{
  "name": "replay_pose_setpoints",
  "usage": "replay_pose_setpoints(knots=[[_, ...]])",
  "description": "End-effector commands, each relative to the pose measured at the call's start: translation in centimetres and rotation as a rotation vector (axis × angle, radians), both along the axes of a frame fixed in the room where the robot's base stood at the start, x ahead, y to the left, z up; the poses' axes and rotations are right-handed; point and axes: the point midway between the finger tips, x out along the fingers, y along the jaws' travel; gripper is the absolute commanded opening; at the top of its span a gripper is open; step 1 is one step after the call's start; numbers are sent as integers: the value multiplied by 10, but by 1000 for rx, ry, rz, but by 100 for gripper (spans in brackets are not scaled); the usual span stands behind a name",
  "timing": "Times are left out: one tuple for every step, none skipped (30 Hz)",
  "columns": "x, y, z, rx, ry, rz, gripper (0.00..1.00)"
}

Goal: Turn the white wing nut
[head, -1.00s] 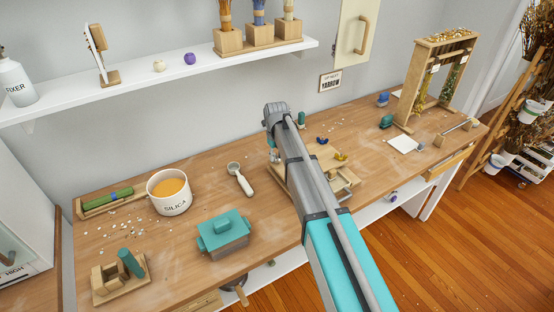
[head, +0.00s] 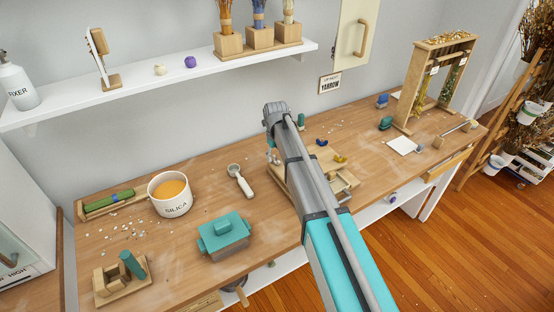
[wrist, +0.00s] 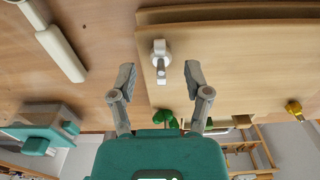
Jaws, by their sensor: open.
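The white wing nut (wrist: 161,52) sits on a wooden press board (wrist: 230,60) in the wrist view, with one wing pointing toward my gripper. My gripper (wrist: 160,80) is open, with its two fingertips apart on either side of the nut's lower end. No contact shows between fingers and nut. In the head view my arm covers the white wing nut, and the board (head: 346,184) shows only in part beside the arm.
A blue wing nut (head: 322,142) and a yellow one (head: 341,159) lie to the right of my arm. A white-handled scoop (head: 240,180), a silica tub (head: 170,194) and a teal-lidded box (head: 223,236) stand to the left on the bench.

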Motion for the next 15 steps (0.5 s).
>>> replay_pose_setpoints(knots=[[0,0,8,0,0,0,63],[0,0,10,0,0,0,63],[0,0,13,0,0,0,63],[0,0,15,0,0,0,63],[0,0,17,0,0,0,63],[0,0,19,0,0,0,63],[0,0,21,0,0,0,63],[0,0,22,0,0,0,63],[0,0,23,0,0,0,63],[0,0,24,0,0,0,63],[0,0,24,0,0,0,63],[0,0,24,0,0,0,63],[0,0,24,0,0,0,63],[0,0,24,0,0,0,63],[0,0,23,0,0,0,63]])
